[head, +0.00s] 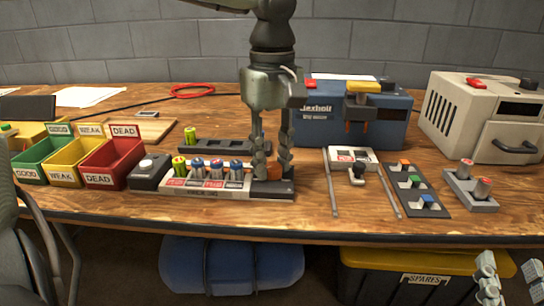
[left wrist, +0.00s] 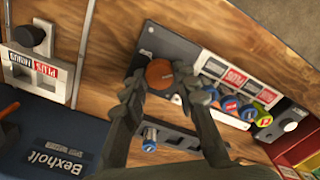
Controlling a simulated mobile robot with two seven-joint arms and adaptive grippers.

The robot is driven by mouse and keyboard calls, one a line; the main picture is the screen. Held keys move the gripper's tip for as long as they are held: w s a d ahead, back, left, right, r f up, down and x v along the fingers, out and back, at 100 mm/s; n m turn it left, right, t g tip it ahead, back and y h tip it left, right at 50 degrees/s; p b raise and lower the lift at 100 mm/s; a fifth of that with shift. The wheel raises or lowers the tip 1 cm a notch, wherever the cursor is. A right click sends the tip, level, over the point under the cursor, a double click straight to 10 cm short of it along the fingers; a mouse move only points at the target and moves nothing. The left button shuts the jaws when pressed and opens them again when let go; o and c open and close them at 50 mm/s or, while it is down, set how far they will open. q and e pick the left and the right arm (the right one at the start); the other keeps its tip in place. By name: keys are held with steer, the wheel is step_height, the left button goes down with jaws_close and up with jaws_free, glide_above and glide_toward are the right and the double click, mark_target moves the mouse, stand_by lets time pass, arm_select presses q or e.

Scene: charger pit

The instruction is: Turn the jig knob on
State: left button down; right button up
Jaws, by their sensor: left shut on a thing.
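The battery jig (head: 225,192) is a grey block at the table's front, with several blue-topped and green batteries standing in it. Its round orange knob (head: 274,172) is at the right end, and it also shows in the left wrist view (left wrist: 159,73). My left gripper (head: 272,163) points down with its fingers on either side of the knob, shut on it. The fingers partly hide the knob in the head view. My right gripper (head: 510,275) is low at the bottom right, empty, its fingers spread apart in front of the table.
Green, yellow and red bins (head: 112,162) stand left of a dark box with a white button (head: 147,168). A dark rack (head: 225,146) lies behind the jig. A blue Bexholt charger (head: 350,130), a small meter with probes and a switch panel (head: 415,190) stand right.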

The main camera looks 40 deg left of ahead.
mark_target(272, 166)
arm_select(q)
steer(key=shift+m, duration=1.3)
arm_select(e)
steer(key=shift+w+d+f+g, duration=0.1)
steer(key=shift+d+f+g, duration=0.05)
steer(key=shift+f, duration=0.25)
steer(key=shift+w+d+f+g, duration=0.1)
steer(key=shift+f+g, duration=0.05)
steer(key=shift+f, duration=0.2)
arm_select(q)
steer(key=c, duration=1.2)
jaws_free()
step_height(272, 166, up, 12)
steer(key=shift+r, duration=0.1)
arm_select(e)
steer(key=shift+s, duration=0.1)
